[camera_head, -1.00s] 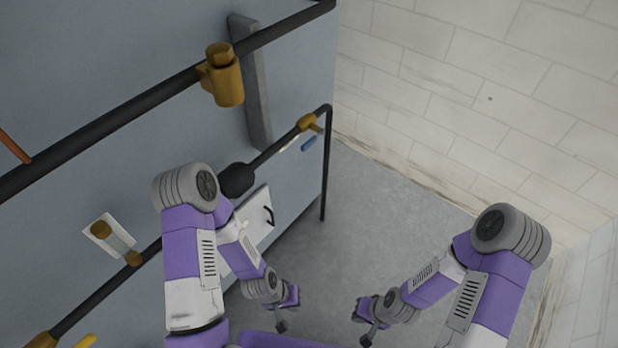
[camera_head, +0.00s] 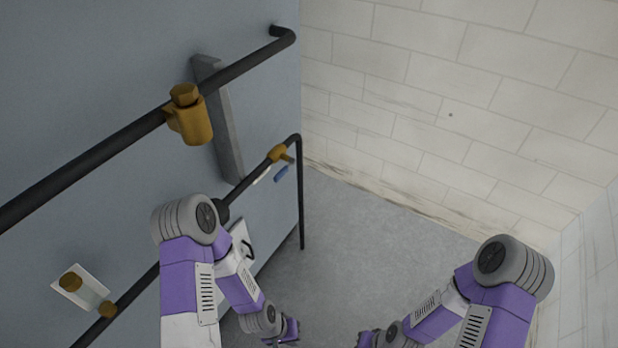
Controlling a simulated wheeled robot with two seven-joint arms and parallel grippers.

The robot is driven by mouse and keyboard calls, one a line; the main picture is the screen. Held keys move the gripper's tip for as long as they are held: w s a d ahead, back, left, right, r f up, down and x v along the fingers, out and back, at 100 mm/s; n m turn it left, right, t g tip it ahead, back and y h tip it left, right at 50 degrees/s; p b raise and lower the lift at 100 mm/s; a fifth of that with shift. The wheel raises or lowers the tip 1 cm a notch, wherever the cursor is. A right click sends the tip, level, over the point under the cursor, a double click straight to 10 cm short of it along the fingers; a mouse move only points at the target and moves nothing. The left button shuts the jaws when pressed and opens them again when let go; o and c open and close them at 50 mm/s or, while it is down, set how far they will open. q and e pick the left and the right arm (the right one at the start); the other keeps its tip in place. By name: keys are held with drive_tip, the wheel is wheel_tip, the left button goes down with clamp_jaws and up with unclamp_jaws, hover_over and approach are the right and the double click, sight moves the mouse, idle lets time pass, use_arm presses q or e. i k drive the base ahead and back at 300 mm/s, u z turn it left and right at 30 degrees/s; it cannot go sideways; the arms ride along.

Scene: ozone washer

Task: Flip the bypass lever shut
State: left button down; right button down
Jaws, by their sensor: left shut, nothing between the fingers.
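A brass valve (camera_head: 281,153) sits on the lower black pipe near its right-hand bend. A small blue lever (camera_head: 281,173) shows just below it, with a pale strip beside it. I cannot tell for sure whether this is the bypass lever. My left gripper (camera_head: 286,335) is low at the bottom edge, well below and apart from the blue lever. It is shut and empty, and its tips are partly cut off. My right gripper (camera_head: 366,340) is at the bottom edge, mostly out of frame, so its jaws cannot be read.
A larger brass fitting (camera_head: 190,118) sits on the upper black pipe (camera_head: 90,160). A grey vertical bar (camera_head: 222,125) is on the blue-grey panel (camera_head: 70,60). The grey floor (camera_head: 360,230) is clear up to the tiled wall (camera_head: 450,80).

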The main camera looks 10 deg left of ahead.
sight(292, 160)
drive_tip(key=z, duration=0.1)
drive_tip(key=i, duration=1.05)
drive_tip(key=u, duration=0.65)
